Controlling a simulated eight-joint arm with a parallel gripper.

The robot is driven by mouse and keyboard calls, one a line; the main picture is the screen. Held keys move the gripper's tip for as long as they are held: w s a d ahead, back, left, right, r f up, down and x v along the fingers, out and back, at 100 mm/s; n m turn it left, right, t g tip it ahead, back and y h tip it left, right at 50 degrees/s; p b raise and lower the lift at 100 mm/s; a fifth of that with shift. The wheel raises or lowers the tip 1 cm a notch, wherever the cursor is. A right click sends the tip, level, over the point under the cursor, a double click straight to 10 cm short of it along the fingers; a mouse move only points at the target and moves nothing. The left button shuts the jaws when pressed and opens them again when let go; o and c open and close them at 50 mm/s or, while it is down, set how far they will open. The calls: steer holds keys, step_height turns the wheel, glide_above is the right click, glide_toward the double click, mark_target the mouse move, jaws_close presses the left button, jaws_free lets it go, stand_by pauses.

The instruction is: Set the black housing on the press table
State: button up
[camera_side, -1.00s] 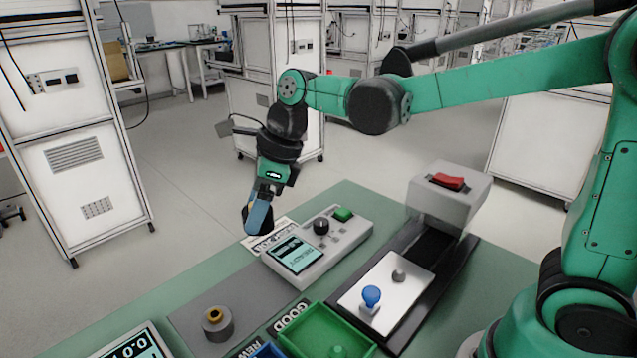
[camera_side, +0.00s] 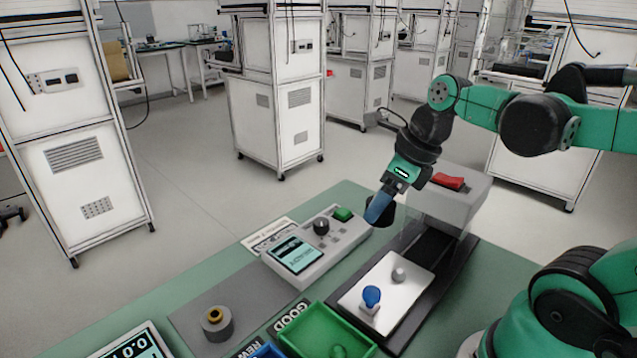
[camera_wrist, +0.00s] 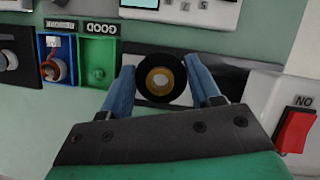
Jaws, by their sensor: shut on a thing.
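My gripper (camera_side: 378,211) is shut on the black housing (camera_side: 388,215), which is partly hidden behind a blue finger in the side view. In the wrist view the housing (camera_wrist: 145,88) is a black ring with a gold-coloured inside, between the two blue fingers (camera_wrist: 160,84). It is held in the air, apart from the surfaces below. The press table, a white plate (camera_side: 358,299) on a black rail, lies lower, nearer the side camera. A blue knob (camera_side: 371,296) and a grey peg (camera_side: 398,275) stand on it. In the wrist view the housing covers much of the plate.
The grey press head with a red switch (camera_side: 447,181) stands close behind and right of my gripper. A tester with a screen (camera_side: 294,255) is to the left. A green bin (camera_side: 322,318) sits before the plate, and a grey cylinder with a gold top (camera_side: 216,325) is further left.

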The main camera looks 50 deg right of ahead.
steer(key=s+f, duration=0.1)
steer(key=s+d+f+m, duration=0.1)
steer(key=s+d+f+m+h, duration=0.1)
steer(key=s, duration=0.1)
steer(key=shift+f, duration=2.65)
steer(key=shift+w+f, duration=0.1)
steer(key=shift+f, duration=0.05)
steer(key=shift+f, duration=0.9)
